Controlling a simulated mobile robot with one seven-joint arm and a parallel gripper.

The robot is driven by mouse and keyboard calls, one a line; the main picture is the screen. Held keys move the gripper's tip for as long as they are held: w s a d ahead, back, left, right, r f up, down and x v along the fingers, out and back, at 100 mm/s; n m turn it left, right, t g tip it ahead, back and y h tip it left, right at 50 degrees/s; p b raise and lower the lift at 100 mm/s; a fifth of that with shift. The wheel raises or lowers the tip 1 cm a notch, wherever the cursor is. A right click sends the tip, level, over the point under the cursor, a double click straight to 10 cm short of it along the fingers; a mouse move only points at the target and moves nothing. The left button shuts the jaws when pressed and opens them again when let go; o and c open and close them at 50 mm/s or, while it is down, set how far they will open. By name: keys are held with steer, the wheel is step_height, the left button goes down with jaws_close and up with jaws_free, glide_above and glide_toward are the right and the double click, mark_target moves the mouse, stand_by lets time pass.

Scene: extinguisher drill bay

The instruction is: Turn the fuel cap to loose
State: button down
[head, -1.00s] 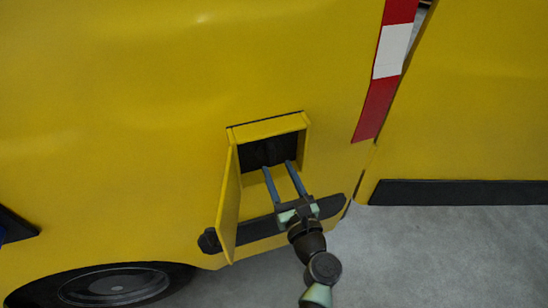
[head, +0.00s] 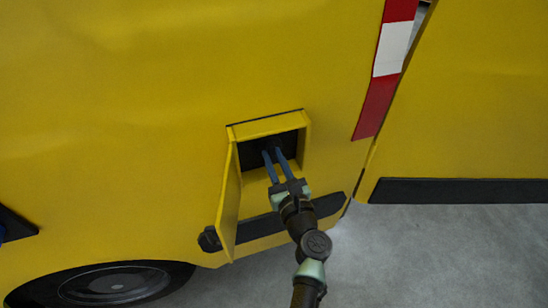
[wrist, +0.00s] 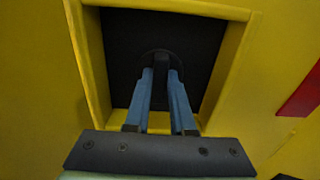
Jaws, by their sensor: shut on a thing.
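The fuel cap (wrist: 158,61) is a dark round cap on the dark back wall of the filler recess, seen in the wrist view. It is hard to make out against that wall in the head view. My gripper (head: 272,153) reaches into the recess with its two blue fingers. In the wrist view my gripper (wrist: 161,76) is shut on the cap's raised middle part, one finger on each side. The fingers hide part of the cap, and I cannot tell how far it is turned.
The yellow fuel door (head: 229,205) stands open on the left of the recess. The recess has a yellow frame (head: 305,140) close around my fingers. A black trim strip (head: 258,228) runs below, and a wheel (head: 115,284) is at lower left.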

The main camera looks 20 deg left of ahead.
steer(key=shift+f, duration=0.1)
stand_by(0.3)
steer(key=n+b, duration=0.1)
steer(key=n, duration=0.1)
steer(key=n+b, duration=0.1)
steer(key=b, duration=0.1)
steer(key=shift+s+a+f+n, duration=0.1)
steer(key=shift+f+n, duration=0.05)
steer(key=shift+n, duration=0.25)
steer(key=shift+s+a+f+n+b, duration=0.1)
steer(key=shift+n+b, duration=2.8)
steer(key=shift+n, duration=0.65)
steer(key=shift+a+f+n+b, duration=0.1)
steer(key=shift+n+b, duration=2.75)
steer(key=shift+n, duration=0.7)
steer(key=c, duration=0.8)
jaws_free()
steer(key=shift+o, duration=0.2)
steer(key=shift+r, duration=0.1)
